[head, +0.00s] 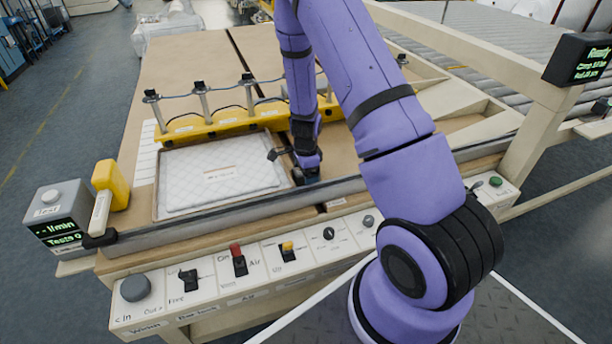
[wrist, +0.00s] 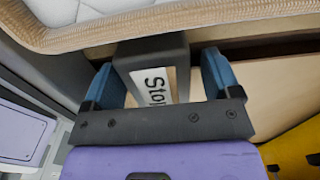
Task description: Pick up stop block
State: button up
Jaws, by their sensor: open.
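The stop block (wrist: 152,56) is a dark grey block with a white label, partly legible as "Sto", in the wrist view. My gripper (wrist: 161,82) is open, with one blue finger on each side of the block. The block lies between the fingers; whether either finger touches it I cannot tell. The gripper body covers the block's near part. In the head view my gripper (head: 306,175) is low at the right end of the quilted pad, and the block cannot be made out there.
A white quilted pad (head: 222,172) lies in a shallow tan-edged frame just left of my gripper. A yellow bar (head: 215,127) with several posts stands behind it. A metal rail (head: 235,206) and a control panel (head: 258,262) run along the front. Bare tan board (head: 190,70) extends behind.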

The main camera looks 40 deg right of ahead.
jog(key=c, duration=1.3)
jog(key=shift+r, duration=0.15)
